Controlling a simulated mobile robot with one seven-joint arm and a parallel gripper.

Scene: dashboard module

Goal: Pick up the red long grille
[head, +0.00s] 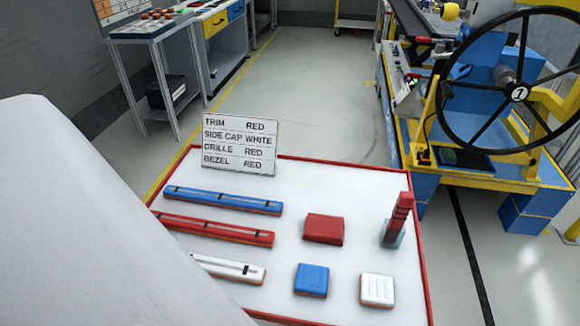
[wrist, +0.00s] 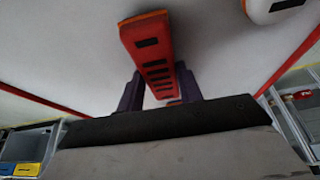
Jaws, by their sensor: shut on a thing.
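In the wrist view, a red long grille (wrist: 152,50) with a row of dark slots runs down between the two dark fingers of my gripper (wrist: 160,95). The gripper is shut on it, with one finger on each side, and white tabletop shows beyond. In the head view, a red slotted piece (head: 402,213) stands near the right edge of the white table with a bluish-grey patch at its foot. I cannot tell whether it is the same piece. I cannot make out my gripper in the head view.
The white table's red rim (head: 345,164) is visible. On it lie blue (head: 222,200), red (head: 215,230) and white (head: 230,268) long bars, and red (head: 323,229), blue (head: 311,280) and white (head: 377,290) blocks. A sign (head: 239,144) stands behind. My white arm covers the lower left.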

